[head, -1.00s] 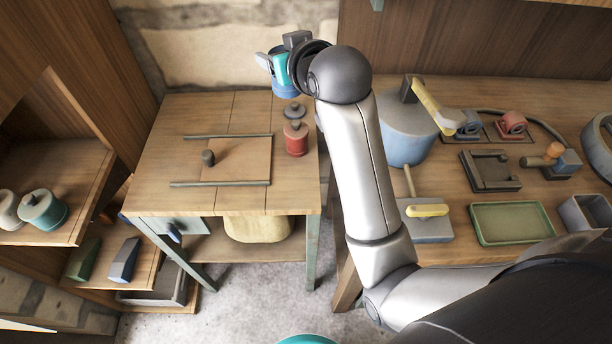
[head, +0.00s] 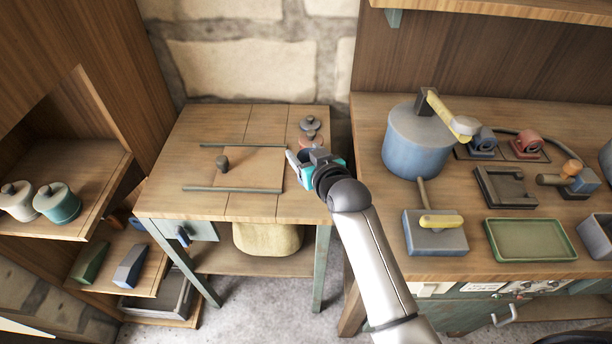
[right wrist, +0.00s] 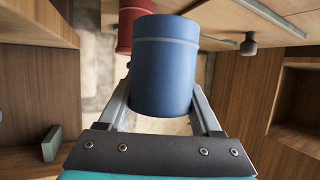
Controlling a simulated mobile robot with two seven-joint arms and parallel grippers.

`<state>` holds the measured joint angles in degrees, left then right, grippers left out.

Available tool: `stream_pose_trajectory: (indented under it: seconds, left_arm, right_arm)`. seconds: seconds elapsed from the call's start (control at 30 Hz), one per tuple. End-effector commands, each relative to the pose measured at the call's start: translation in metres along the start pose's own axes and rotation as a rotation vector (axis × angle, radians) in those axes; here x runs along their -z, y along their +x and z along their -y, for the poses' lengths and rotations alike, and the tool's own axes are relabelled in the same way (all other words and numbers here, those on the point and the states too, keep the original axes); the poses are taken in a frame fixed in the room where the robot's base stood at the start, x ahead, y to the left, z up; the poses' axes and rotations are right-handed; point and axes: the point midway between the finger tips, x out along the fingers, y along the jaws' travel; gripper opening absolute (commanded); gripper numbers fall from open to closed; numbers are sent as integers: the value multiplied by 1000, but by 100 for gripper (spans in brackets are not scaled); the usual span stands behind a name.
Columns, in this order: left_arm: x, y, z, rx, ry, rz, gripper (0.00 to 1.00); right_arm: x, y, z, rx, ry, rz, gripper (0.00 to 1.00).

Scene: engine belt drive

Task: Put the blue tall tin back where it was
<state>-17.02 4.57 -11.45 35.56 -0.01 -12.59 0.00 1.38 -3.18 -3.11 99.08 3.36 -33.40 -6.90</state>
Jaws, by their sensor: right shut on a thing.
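The blue tall tin (right wrist: 165,65) is between the two fingers of my right gripper (right wrist: 160,105) in the right wrist view, and the gripper is shut on it. In the head view my right gripper (head: 306,162) is over the right part of the small wooden table (head: 165,160). The tin is mostly hidden there by the gripper. A red tin (head: 310,138) stands just behind the gripper; a red tin also shows in the right wrist view (right wrist: 133,22). My left gripper is out of view.
A dark-lidded tin (head: 310,123) stands at the table's back right. A board with a dark knob (head: 222,162) lies between two rails mid-table. A shelf with white (head: 17,203) and teal (head: 58,205) tins is at left. A workbench with a large blue pot (head: 415,145) is at right.

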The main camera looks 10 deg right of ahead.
Motion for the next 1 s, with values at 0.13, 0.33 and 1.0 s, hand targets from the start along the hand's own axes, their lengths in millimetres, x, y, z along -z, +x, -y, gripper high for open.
stream_pose_trajectory:
  seconds: [0.13,0.33,1.0]
  left_arm:
    - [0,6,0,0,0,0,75]
    - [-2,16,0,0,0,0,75]
    - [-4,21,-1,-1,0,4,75]
  right_arm:
    - [-14,6,0,0,-1,0,12]
    - [-40,16,0,0,-1,2,12]
    - [-56,23,0,0,-1,-1,77]
